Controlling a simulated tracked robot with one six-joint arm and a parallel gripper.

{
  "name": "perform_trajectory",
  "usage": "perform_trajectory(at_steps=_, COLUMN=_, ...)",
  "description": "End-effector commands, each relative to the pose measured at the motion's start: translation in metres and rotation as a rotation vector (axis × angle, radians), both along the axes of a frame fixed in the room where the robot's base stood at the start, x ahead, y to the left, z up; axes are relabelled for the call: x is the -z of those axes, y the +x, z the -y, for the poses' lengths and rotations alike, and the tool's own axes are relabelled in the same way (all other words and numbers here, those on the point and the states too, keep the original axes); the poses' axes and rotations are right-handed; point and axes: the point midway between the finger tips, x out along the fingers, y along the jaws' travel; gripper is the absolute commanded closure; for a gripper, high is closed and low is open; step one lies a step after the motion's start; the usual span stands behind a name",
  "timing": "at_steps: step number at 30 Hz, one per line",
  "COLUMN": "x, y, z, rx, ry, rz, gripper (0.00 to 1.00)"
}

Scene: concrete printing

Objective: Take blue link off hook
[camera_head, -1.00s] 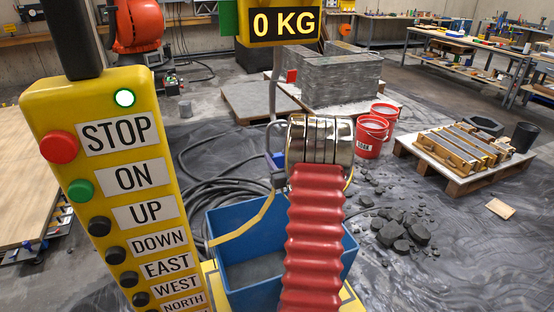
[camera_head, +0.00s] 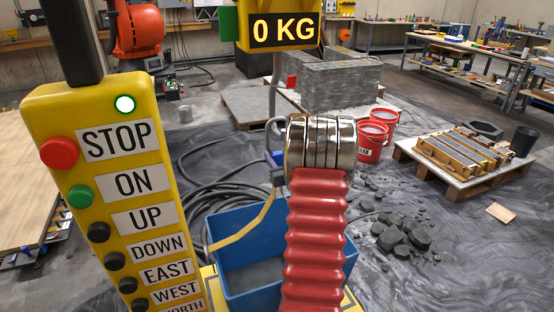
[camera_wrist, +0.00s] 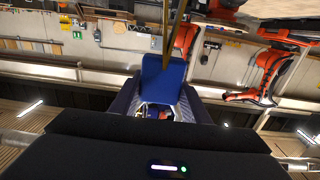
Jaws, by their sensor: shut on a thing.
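The blue link (camera_head: 277,158) shows as a small blue part at the left of my chrome wrist, below the grey metal hook (camera_head: 271,128) under the scale. My gripper (camera_wrist: 163,105) is shut on the link, which stands up as a blue block between the dark fingers in the wrist view (camera_wrist: 163,78). A tan strap (camera_head: 247,232) runs from beside the link down to the blue crate (camera_head: 218,262). In the head view my wrist hides the fingers and part of the hook. I cannot tell whether link and hook touch.
The yellow button pendant (camera_head: 100,190) stands close at left. The yellow scale (camera_head: 282,32) above reads 0 KG. Red buckets (camera_head: 371,142), dark rubble (camera_head: 405,232) and a pallet (camera_head: 465,160) lie at right. Black hoses (camera_head: 200,165) lie behind the crate.

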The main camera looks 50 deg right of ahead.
Motion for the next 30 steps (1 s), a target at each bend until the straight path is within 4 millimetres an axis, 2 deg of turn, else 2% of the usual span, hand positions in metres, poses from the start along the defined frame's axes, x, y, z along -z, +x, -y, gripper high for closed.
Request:
perform_trajectory(at_steps=13, x=-0.016, y=0.001, z=0.0, rx=-0.001, ry=-0.004, rz=0.002, gripper=1.0)
perform_trajectory(at_steps=30, x=-0.017, y=-0.004, z=-0.002, rx=0.0, ry=-0.004, rz=0.002, gripper=1.0)
